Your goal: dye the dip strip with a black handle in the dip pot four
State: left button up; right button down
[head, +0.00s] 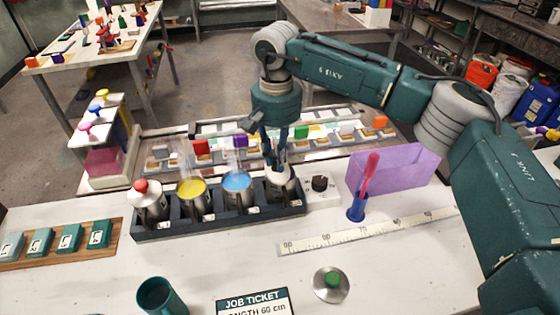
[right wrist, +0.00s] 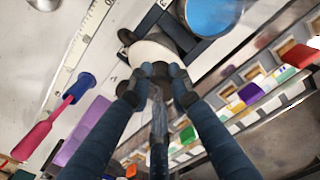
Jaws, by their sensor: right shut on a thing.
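A dark rack (head: 165,229) on the white bench holds a row of pots. The fourth pot, at the right end, has a white lid-like top (head: 283,186), also in the right wrist view (right wrist: 152,53). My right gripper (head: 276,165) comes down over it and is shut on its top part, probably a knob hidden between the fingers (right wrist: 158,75). I cannot tell whether the lid rests on the pot or is slightly raised. I cannot make out a dip strip with a black handle. My left gripper is not in view.
Left of the fourth pot stand a blue pot (head: 237,182), a yellow pot (head: 191,188) and a red-knobbed lidded pot (head: 142,187). A green-knobbed lid (head: 333,281), a ruler (head: 350,233), a blue holder (head: 356,207) and a purple bin (head: 400,170) are nearby.

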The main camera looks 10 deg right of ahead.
jog(key=shift+r, duration=0.15)
jog(key=shift+d+r+p, duration=0.2)
jog(key=shift+r+p, duration=1.05)
jog(key=shift+r, duration=0.85)
jog(key=shift+d+r+p, duration=0.2)
jog(key=shift+r+p, duration=1.05)
jog(key=shift+r, duration=0.8)
jog(key=shift+f, duration=0.15)
jog(key=shift+f+b, duration=2.8)
jog(key=shift+f, duration=1.35)
jog(key=shift+d+r, duration=0.25)
